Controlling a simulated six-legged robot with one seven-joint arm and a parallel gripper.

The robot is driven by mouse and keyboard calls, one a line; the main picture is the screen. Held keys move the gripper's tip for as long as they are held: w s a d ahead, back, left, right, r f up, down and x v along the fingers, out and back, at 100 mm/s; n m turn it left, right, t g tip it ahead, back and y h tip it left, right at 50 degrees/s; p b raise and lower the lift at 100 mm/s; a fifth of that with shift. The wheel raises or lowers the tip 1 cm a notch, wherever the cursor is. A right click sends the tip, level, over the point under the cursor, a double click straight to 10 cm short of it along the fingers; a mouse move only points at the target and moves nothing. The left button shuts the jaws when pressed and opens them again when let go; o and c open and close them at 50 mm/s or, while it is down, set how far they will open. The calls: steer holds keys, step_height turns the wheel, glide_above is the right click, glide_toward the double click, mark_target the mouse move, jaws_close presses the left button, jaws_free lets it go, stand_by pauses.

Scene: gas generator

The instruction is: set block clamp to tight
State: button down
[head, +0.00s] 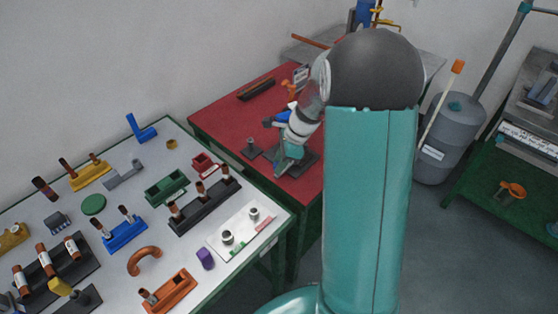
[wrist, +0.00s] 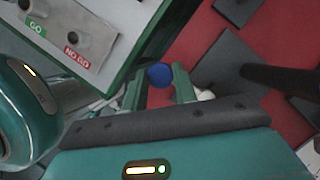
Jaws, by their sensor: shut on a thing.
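My gripper (wrist: 160,74) shows in the wrist view with its two green fingers on either side of a round blue knob (wrist: 160,75). The fingers are shut on this knob. In the head view my gripper (head: 284,163) is low over the red tabletop, at a dark flat base (head: 306,160). I take the blue knob to be part of the block clamp; the clamp's body is mostly hidden by my gripper and arm. How tight it is cannot be told.
The red table (head: 232,118) holds a small grey post (head: 251,148) and a black tray (head: 256,89). The white bench (head: 190,140) at the left carries several gauges and fittings, with a GO/NO GO plate (head: 240,232) near its edge. A dark rod (wrist: 285,79) stands close right of my gripper.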

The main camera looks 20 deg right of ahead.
steer(key=s+n, duration=0.1)
steer(key=s+d+n+g, duration=0.1)
steer(key=n, duration=0.1)
steer(key=shift+d, duration=0.25)
steer(key=n, duration=0.1)
steer(key=s+d+n+g, duration=0.1)
steer(key=n, duration=0.1)
steer(key=shift+d, duration=0.25)
steer(key=d+n, duration=0.1)
steer(key=n+g, duration=0.1)
steer(key=shift+s+d+n, duration=0.35)
steer(key=shift+n, duration=0.05)
steer(key=shift+s+d+n+g+h, duration=0.1)
steer(key=shift+d+n+g+h, duration=0.1)
steer(key=shift+d+n+g, duration=0.4)
steer(key=shift+s+d+n+g+h, duration=0.15)
steer(key=shift+d+n, duration=0.4)
steer(key=shift+n, duration=0.55)
steer(key=shift+w, duration=0.1)
steer(key=c, duration=1.1)
jaws_free()
steer(key=shift+r, duration=0.1)
steer(key=v, duration=1.3)
steer(key=shift+w+r, duration=0.1)
steer(key=shift+r, duration=0.3)
